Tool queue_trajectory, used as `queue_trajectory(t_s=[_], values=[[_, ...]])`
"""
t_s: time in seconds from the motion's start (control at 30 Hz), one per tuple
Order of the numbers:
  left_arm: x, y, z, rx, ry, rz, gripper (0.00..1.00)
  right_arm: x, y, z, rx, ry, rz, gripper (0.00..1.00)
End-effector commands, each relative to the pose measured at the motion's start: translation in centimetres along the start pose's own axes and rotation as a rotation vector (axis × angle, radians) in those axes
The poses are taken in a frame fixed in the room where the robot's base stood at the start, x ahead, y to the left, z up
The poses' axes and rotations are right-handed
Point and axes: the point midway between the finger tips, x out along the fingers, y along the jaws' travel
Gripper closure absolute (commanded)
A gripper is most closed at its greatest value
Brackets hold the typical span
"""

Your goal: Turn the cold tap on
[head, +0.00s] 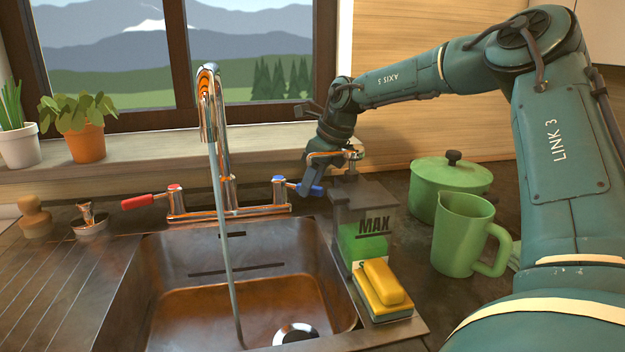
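The chrome mixer tap (227,194) stands behind the sink, its tall spout arching forward. The cold tap's blue lever (316,191) sticks out to the right of its valve. The hot tap's red lever (137,202) sticks out to the left. A thin grey stream of water (228,270) falls from the spout into the basin. My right gripper (307,186) is at the blue lever's outer part, seemingly touching it. Its fingers are small and overlap the lever, so I cannot tell whether they are open or shut. My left gripper is not in view.
A clear "MAX" dispenser (365,212) with green liquid stands just below my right gripper, a yellow sponge (383,282) in front. A green pot (440,185) and green jug (462,235) stand right. A brush (34,215) is left. The sink basin (190,310) is open.

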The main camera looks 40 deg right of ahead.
Motion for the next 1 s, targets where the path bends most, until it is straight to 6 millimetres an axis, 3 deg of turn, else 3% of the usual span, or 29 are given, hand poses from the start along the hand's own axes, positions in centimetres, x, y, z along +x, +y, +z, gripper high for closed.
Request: queue_trajectory(t_s=[0.23, 0.7, 1.0], values=[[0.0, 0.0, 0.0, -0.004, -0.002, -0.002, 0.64, -1.2, 0.0, 0.1, 0.000, -0.002, 0.000, 0.63], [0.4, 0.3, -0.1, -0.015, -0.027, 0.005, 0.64, -10.9, 0.0, 0.1, 0.001, -0.003, -0.002, 0.63], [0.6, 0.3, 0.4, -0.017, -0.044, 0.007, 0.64, -13.2, 0.0, 0.0, 0.000, 0.000, 0.000, 0.63]])
